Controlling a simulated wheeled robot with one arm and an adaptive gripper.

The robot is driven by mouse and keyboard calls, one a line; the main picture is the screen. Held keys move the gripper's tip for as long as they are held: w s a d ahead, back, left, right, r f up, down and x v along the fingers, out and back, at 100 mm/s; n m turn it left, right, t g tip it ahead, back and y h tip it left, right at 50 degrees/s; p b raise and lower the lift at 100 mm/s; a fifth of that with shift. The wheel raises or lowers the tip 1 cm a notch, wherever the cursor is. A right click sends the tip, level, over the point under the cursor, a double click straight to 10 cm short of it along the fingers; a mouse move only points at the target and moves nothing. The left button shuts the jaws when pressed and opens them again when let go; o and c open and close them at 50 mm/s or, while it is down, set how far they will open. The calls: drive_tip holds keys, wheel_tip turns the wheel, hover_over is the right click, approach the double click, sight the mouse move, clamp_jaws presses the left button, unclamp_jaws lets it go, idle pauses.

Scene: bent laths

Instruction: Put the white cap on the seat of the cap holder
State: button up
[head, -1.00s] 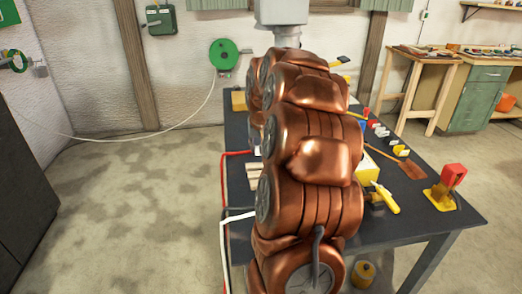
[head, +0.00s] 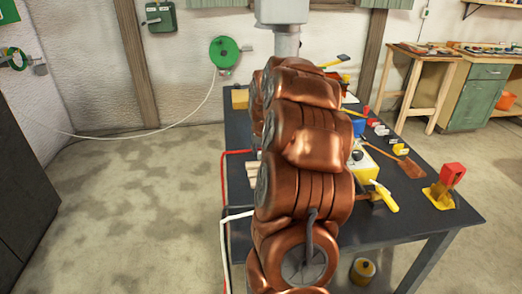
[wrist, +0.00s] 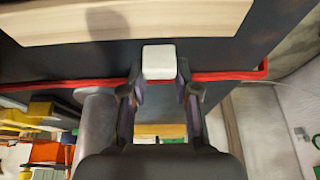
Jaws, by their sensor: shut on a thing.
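The white cap (wrist: 159,62) is a small pale block between the fingertips of my gripper (wrist: 159,78) in the wrist view. My gripper is shut on it, over the dark tabletop near a red tube. In the head view my copper-coloured arm hides both gripper and cap. I cannot make out the cap holder or its seat for certain in either view.
The dark table (head: 420,222) bears a yellow box (head: 364,167), a red clamp-like thing on a yellow base (head: 452,175) and several small coloured pieces. The red tube (wrist: 225,76) runs near a pale wooden lath (wrist: 120,22). Open floor lies left.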

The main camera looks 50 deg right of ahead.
drive_tip(key=o, duration=0.8)
drive_tip(key=shift+r, duration=0.2)
drive_tip(key=v, duration=1.1)
drive_tip(key=shift+a+r+b, duration=0.1)
drive_tip(key=shift+r+b, duration=0.25)
